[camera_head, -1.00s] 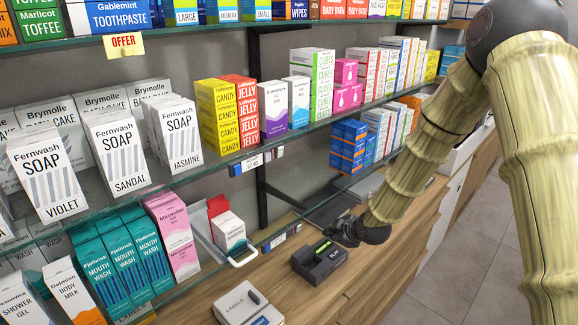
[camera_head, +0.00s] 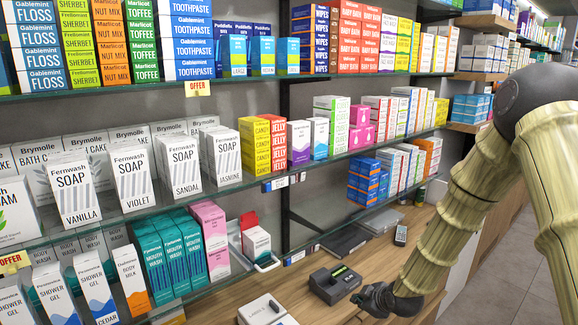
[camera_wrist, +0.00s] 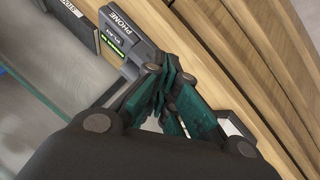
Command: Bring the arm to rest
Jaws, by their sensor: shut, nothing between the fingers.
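My arm comes in from the right in the head view, bent down over the wooden counter (camera_head: 235,308). My gripper (camera_head: 364,298) is at its end, low by the counter's front, just right of a black device with a green display (camera_head: 335,283). In the wrist view my gripper (camera_wrist: 168,84) shows its dark green fingers drawn together with nothing between them. The black device (camera_wrist: 127,45) lies beyond the fingertips there, partly behind them. Whether the fingers touch it or the counter cannot be told.
Glass shelves (camera_head: 222,187) of boxed goods rise behind the counter. A white label box (camera_head: 266,310) stands left of the device. A small handset (camera_head: 400,236) and a dark flat item (camera_head: 345,242) lie farther back. Tiled floor (camera_head: 510,270) is open at right.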

